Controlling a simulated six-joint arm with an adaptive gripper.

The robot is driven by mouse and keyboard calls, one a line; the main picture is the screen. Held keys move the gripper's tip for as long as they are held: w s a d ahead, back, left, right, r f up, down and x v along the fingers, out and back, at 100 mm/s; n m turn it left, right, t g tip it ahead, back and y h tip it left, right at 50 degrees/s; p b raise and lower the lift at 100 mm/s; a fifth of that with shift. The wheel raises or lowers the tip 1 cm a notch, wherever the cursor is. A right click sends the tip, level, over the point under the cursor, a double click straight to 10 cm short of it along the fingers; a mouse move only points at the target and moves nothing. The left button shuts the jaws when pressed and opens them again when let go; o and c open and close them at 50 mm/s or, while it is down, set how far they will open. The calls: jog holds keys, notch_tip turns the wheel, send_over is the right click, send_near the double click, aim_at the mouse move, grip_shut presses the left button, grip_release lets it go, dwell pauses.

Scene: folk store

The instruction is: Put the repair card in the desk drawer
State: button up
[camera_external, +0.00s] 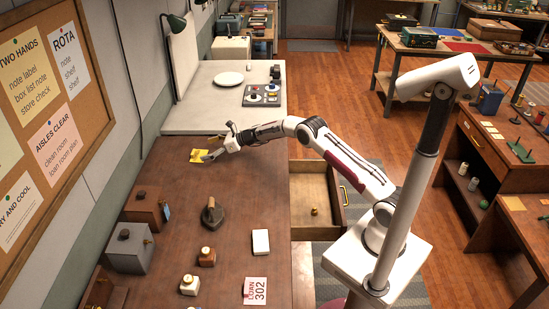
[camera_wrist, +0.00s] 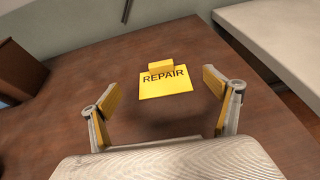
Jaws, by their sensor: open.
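The yellow repair card (camera_wrist: 165,86) lies on the brown desk, with a raised yellow tab along its far edge and the word REPAIR on it. It also shows in the external view (camera_external: 198,156) near the desk's far end. My gripper (camera_wrist: 165,100) is open and empty, its two fingers to either side of the card in the wrist view and apart from it. In the external view my gripper (camera_external: 216,150) is just right of the card, above the desk. The desk drawer (camera_external: 318,190) is pulled open on the desk's right side, with a small brass-coloured item inside.
On the desk (camera_external: 170,250) stand a dark stamp-like block (camera_external: 212,213), a white block (camera_external: 261,242), two small bottles and a LOAN 302 card (camera_external: 256,290). Boxes line the left wall. A pale counter (camera_external: 210,100) lies beyond. The desk around the card is clear.

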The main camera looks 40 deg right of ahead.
aim_at(195, 153)
jog(key=shift+x, duration=0.8)
jog(key=shift+w+f, duration=0.1)
jog(key=shift+x, duration=2.25)
jog(key=shift+w+f, duration=0.1)
jog(key=shift+w, duration=0.1)
jog(key=c, duration=2)
jog(key=shift+f, duration=0.1)
jog(key=shift+r, duration=5.15)
